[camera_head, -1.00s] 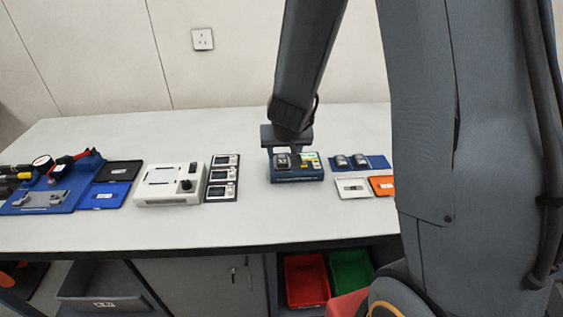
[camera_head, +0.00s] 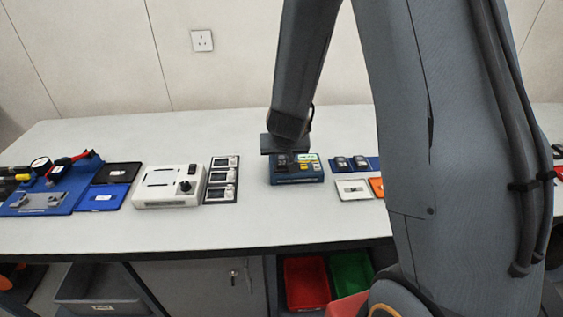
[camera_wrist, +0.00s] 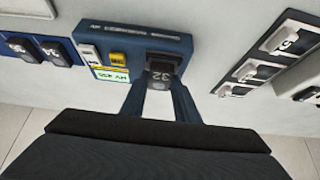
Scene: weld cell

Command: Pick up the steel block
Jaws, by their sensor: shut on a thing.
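The steel block (camera_wrist: 161,72), a small dark block marked 32, sits at one end of the blue instrument (camera_wrist: 130,42), which has a small lit display reading what looks like HV 255. My gripper (camera_wrist: 160,88) is shut on the block, one finger on each side of it. In the head view my gripper (camera_head: 283,153) is over the left part of the blue instrument (camera_head: 298,179). The block is mostly hidden there. I cannot tell whether it is clear of the instrument.
Right of the instrument, two dark blocks (camera_head: 351,162) sit on a blue tray (camera_head: 374,165), with a white tray (camera_head: 353,190) and an orange tray (camera_head: 377,188) in front. Left are a panel with white-topped blocks (camera_head: 221,177) and a white device (camera_head: 167,190). Table is clear in front.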

